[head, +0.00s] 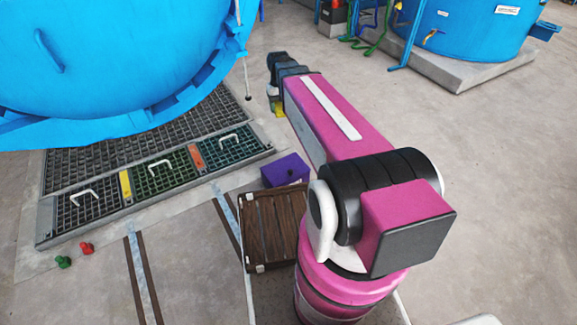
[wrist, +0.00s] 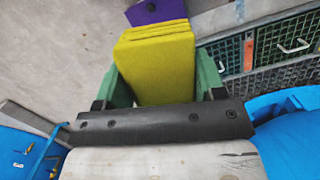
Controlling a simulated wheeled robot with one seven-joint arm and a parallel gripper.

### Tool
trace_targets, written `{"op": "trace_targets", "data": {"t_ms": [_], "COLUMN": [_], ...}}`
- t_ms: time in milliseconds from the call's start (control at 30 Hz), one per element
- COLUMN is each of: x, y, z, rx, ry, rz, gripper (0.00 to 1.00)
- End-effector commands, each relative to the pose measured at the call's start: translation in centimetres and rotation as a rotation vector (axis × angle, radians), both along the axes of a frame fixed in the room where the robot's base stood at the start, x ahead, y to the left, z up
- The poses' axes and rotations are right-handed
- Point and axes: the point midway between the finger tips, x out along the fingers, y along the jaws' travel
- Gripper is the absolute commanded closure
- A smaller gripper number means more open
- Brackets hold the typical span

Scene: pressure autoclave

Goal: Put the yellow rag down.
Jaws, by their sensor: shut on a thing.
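The yellow rag (wrist: 155,62) looks like a folded, layered pad in the wrist view. It sits between the two green fingers of my gripper (wrist: 163,82), which is shut on it. In the head view only a small yellow patch of the rag (head: 279,112) shows below the far end of my arm. My gripper (head: 273,97) is there mostly hidden by the arm, over the floor to the right of the floor grating. I cannot tell how high the rag is held.
A purple box (head: 286,170) stands beside a brown slatted wooden crate (head: 270,230). A big blue vessel (head: 110,60) overhangs grating panels (head: 158,173) with white handles. Small red (head: 86,248) and green (head: 63,262) items lie on the floor. Open concrete floor (head: 480,170) lies right.

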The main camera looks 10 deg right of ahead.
Motion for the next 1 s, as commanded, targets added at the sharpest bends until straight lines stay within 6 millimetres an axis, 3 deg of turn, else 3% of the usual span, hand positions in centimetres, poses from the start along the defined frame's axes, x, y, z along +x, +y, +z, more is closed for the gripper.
{"op": "trace_targets", "data": {"t_ms": [33,300,600,800,1000], "x": [2.0,7.6,11.1,11.6,11.5], "y": [0.7,3.8,7.3,8.5,7.8], "z": [-2.3,-13.5,-26.7,-31.8,-33.7], "rx": [0.000,-0.001,0.000,0.001,0.000], "ry": [0.004,0.004,0.004,0.001,0.001], "rz": [0.016,0.098,0.185,0.218,0.226], "gripper": [0.59,0.59,0.59,0.59,0.59]}}
